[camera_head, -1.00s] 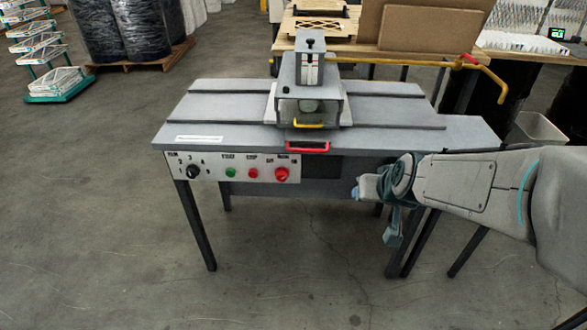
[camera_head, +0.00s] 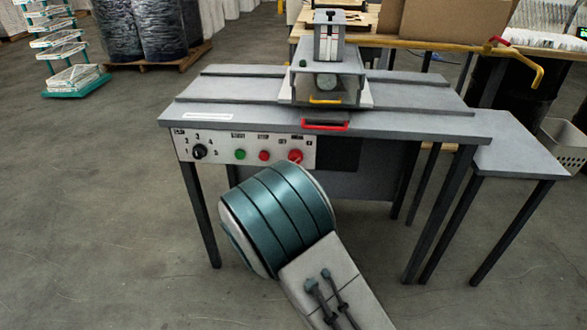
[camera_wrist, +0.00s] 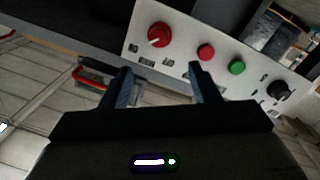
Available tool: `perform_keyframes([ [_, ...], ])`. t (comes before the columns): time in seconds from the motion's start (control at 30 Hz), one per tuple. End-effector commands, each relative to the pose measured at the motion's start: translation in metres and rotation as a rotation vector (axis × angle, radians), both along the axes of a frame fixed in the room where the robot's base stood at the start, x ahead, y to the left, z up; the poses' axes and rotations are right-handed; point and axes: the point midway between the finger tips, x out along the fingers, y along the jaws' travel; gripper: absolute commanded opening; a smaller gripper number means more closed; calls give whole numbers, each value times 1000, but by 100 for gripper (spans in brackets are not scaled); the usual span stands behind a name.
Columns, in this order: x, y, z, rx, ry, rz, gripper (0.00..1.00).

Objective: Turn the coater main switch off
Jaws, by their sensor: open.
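The coater (camera_head: 400,122) is a grey table-like machine with a white control panel (camera_head: 222,151) on its front left. The main switch is a red rotary knob (camera_head: 296,156) at the panel's right end. In the wrist view the main switch (camera_wrist: 159,35) is at the upper middle, with a pale mark on its face. My gripper (camera_wrist: 162,72) is open and empty, its two fingers pointing towards the panel and apart from it. The switch appears just beyond the gap between the fingertips. In the head view my arm hides the gripper. The switch's exact setting is hard to read.
A green button (camera_head: 240,154), a red button (camera_head: 263,155) and a black selector knob (camera_head: 199,151) sit left of the main switch. A red handle (camera_head: 325,125) juts from the table's front edge above. A side table (camera_head: 520,160) stands at right.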

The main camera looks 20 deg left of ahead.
Motion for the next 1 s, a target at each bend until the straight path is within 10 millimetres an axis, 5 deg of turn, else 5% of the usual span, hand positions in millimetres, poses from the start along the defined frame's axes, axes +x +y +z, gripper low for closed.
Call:
perform_keyframes([
  [0.6,108,18,0,1,-5,-1,56],
  [1.0,134,23,0,0,-3,0,56],
])
